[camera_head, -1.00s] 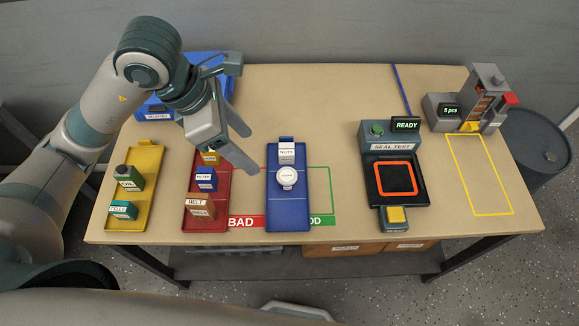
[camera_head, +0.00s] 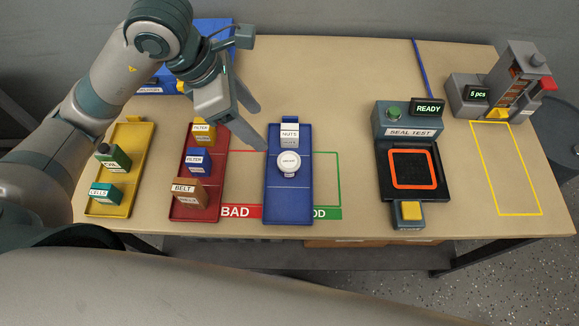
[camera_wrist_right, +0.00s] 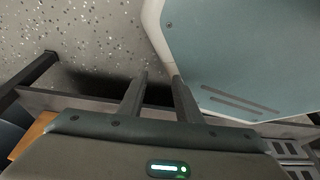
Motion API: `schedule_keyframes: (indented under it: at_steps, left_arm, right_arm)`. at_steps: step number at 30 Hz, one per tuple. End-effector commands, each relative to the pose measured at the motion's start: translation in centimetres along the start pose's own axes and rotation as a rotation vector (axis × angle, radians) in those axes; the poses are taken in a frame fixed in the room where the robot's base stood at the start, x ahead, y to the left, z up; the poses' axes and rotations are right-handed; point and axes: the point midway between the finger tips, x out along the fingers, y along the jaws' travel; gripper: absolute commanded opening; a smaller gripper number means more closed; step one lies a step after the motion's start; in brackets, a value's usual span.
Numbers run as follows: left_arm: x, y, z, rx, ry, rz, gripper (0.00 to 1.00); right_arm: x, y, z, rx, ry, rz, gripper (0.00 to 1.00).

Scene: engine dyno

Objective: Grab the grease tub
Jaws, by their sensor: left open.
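A round white tub (camera_head: 289,163) with a small label stands in the middle of the blue tray (camera_head: 289,207). Its label is too small to read; it looks like the grease tub. My left gripper (camera_head: 258,128) is open and empty, its fingers pointing down and right. Its tips are above and left of the tub, near the blue tray's left edge, and do not appear to touch it. My right gripper (camera_wrist_right: 159,80) shows only in the right wrist view, fingers apart with nothing between them, away from the tabletop.
A NUTS box (camera_head: 290,134) stands behind the tub. A red tray (camera_head: 210,208) with several boxes and a yellow tray (camera_head: 125,207) with OIL and CELLS boxes lie left. The seal test station (camera_head: 408,123) is right.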

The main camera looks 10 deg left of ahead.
Motion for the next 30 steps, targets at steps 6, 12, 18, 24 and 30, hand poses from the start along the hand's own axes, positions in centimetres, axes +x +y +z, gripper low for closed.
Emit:
schedule_keyframes:
  at_steps: [6, 12, 18, 24, 30]
  left_arm:
    - [2.2, 0.0, -0.9, 0.000, 0.000, 0.000, 0.60]
    - [2.3, 0.0, -0.9, 0.000, 0.000, 0.000, 0.60]
    - [2.2, 0.0, -0.9, 0.000, 0.000, 0.000, 0.60]
    - [2.9, 0.0, -0.9, -0.002, 0.001, -0.003, 0.60]
    - [5.2, -0.1, -0.9, -0.002, 0.001, -0.006, 0.60]
  right_arm:
    - [2.0, -0.5, -2.0, 0.000, 0.063, -0.005, 0.31]
    - [2.0, -0.6, -2.7, 0.000, 0.078, -0.007, 0.31]
    - [1.9, -0.6, -2.7, 0.000, 0.077, -0.006, 0.31]
    - [1.9, -0.5, -2.4, 0.000, 0.069, -0.006, 0.31]
    - [1.6, -0.3, -1.3, 0.000, 0.042, -0.004, 0.31]
